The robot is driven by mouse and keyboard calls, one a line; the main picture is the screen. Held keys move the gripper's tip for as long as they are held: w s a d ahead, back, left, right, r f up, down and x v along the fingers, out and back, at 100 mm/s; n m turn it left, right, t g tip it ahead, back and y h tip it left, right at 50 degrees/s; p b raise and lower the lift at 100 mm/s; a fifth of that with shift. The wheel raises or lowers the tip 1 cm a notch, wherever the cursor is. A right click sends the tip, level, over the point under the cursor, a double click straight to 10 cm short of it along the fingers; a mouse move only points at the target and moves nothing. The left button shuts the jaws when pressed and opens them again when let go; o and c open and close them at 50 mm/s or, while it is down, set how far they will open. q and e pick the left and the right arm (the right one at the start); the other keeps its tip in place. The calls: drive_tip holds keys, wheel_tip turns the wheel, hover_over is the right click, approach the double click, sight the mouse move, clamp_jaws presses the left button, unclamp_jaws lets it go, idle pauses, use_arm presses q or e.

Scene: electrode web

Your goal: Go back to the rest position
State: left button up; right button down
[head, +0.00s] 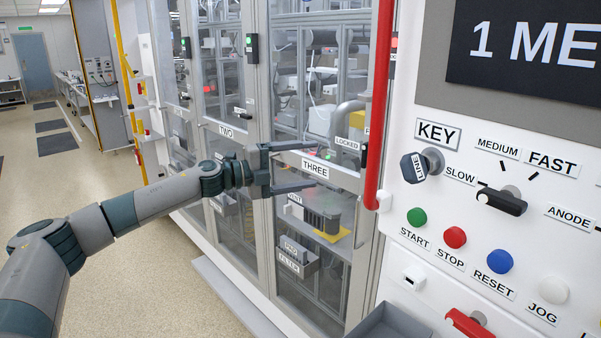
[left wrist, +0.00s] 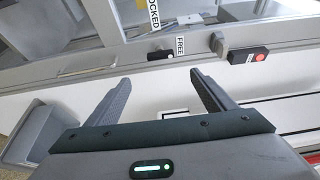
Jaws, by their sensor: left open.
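My left gripper (head: 292,168) is open and empty, in front of the glazed door labelled THREE (head: 315,168). Its two fingers point right in the head view, one above and one below the label. In the left wrist view the gripper (left wrist: 160,95) shows its two fingers spread apart with nothing between them. Beyond them are the machine's frame and the labels LOCKED (left wrist: 154,12) and FREE (left wrist: 181,47). I cannot tell from the head view whether a finger touches the door. My right gripper is not in view.
A control panel with a key switch (head: 412,167), knobs and coloured buttons stands at the right. A red vertical bar (head: 379,110) runs beside the door. A grey bin (head: 388,322) sits low below the panel. Open floor (head: 125,285) lies at the left.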

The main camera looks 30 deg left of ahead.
use_arm(q)
drive_tip(key=shift+s+a, duration=0.35)
drive_tip(key=shift+s, duration=0.05)
idle(0.4)
